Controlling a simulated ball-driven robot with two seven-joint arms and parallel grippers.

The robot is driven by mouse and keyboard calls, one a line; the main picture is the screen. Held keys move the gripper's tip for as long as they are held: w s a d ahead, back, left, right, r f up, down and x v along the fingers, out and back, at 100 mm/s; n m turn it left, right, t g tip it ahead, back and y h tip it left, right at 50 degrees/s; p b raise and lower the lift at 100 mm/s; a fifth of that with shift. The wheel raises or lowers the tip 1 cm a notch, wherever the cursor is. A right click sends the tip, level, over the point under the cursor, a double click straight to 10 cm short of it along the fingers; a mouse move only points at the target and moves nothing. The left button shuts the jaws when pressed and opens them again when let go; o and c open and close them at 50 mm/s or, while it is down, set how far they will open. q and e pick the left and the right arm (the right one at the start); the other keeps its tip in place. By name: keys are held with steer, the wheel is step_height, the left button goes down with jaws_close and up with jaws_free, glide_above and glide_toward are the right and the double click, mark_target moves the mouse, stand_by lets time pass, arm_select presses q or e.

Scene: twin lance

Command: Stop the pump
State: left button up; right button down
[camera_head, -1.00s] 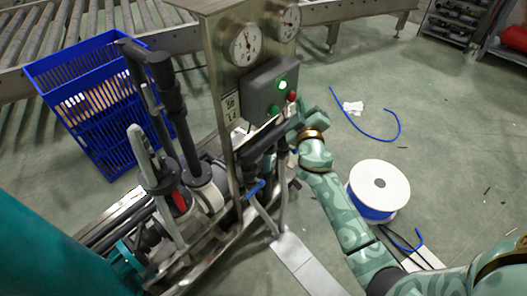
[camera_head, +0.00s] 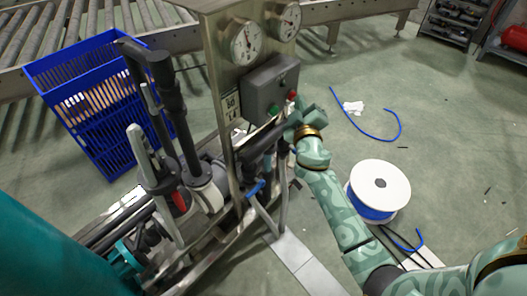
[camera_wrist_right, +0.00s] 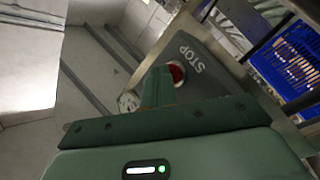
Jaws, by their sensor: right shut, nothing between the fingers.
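The grey control box (camera_head: 268,88) is on the steel post below two gauges. It carries a green button (camera_head: 274,109) and a red button (camera_head: 292,95); its lamp is dark. My right gripper (camera_head: 293,118) is shut and empty at the box's right side, just below the red button. In the right wrist view, the red stop button (camera_wrist_right: 176,73) is beside the white STOP lettering. My right gripper's fingers (camera_wrist_right: 158,85) are right at it and hide part of it; I cannot tell whether they touch it. My left gripper is out of view.
Two round gauges (camera_head: 247,43) are above the box. Black lances (camera_head: 176,120) and hoses stand left of the post. A blue crate (camera_head: 95,100) is by the roller conveyor. A cable spool (camera_head: 379,188) and blue tubing (camera_head: 372,133) lie on the open floor at right.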

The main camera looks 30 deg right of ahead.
stand_by(0.4)
steer(key=shift+s+d, duration=0.1)
steer(key=shift+s, duration=0.25)
steer(key=s+d, duration=0.2)
steer(key=s, duration=0.3)
steer(key=shift+s+d+p, duration=0.2)
steer(key=shift+s+p, duration=0.1)
steer(key=shift+p, duration=0.05)
stand_by(0.3)
